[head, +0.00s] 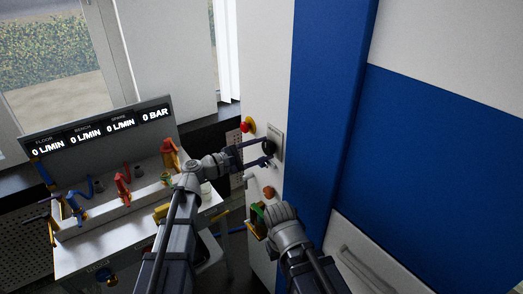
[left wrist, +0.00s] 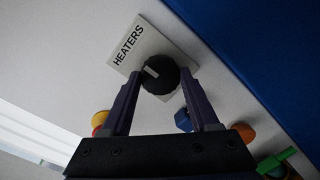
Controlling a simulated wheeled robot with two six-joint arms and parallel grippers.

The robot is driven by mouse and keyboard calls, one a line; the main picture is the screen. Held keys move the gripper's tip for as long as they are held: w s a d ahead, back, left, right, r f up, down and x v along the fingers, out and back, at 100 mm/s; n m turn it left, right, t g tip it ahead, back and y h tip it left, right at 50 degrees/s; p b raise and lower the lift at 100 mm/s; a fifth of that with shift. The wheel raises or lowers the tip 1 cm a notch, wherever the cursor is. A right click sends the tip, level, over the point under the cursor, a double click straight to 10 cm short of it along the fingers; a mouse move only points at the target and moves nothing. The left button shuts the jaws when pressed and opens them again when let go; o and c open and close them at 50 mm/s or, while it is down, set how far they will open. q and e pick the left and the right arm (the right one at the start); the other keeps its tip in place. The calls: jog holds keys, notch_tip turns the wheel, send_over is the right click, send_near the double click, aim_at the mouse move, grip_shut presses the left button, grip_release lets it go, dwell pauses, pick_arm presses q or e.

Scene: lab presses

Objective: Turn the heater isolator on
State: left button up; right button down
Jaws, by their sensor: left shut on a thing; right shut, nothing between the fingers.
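The heater isolator is a black round knob (left wrist: 160,76) on a pale square plate (left wrist: 140,50) marked HEATERS. A white pointer mark shows on the knob. In the head view the knob (head: 269,148) is on the white panel face beside the blue column. My left gripper (head: 266,152) is shut on the knob, with one dark finger on each side of it, as the left wrist view shows (left wrist: 158,95). My right gripper (head: 259,222) is lower, near the panel's lower part. It is shut and empty, and its fingers are mostly hidden by its own wrist.
A red button on yellow (head: 247,126) sits left above the plate. An orange knob (head: 269,192) is below it. A bench (head: 95,255) with coloured taps and a readout panel (head: 100,130) stands left. A blue column (head: 325,100) and a drawer-like handle (head: 365,268) are right.

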pick_arm(q)
jog(key=shift+m, duration=0.3)
jog(key=m+p, duration=0.1)
jog(key=m, duration=0.7)
jog(key=shift+s+y+p, duration=0.1)
jog(key=shift+y+p, duration=0.25)
jog(key=shift+y, duration=0.05)
jog(key=m, duration=0.4)
jog(key=shift+d+y, duration=0.1)
jog(key=shift+y, duration=0.2)
jog(key=shift+s+m+t, duration=0.1)
jog(key=shift+m+t, duration=0.2)
jog(key=shift+m, duration=1.7)
jog(key=o, duration=1.4)
jog(key=shift+c, duration=0.2)
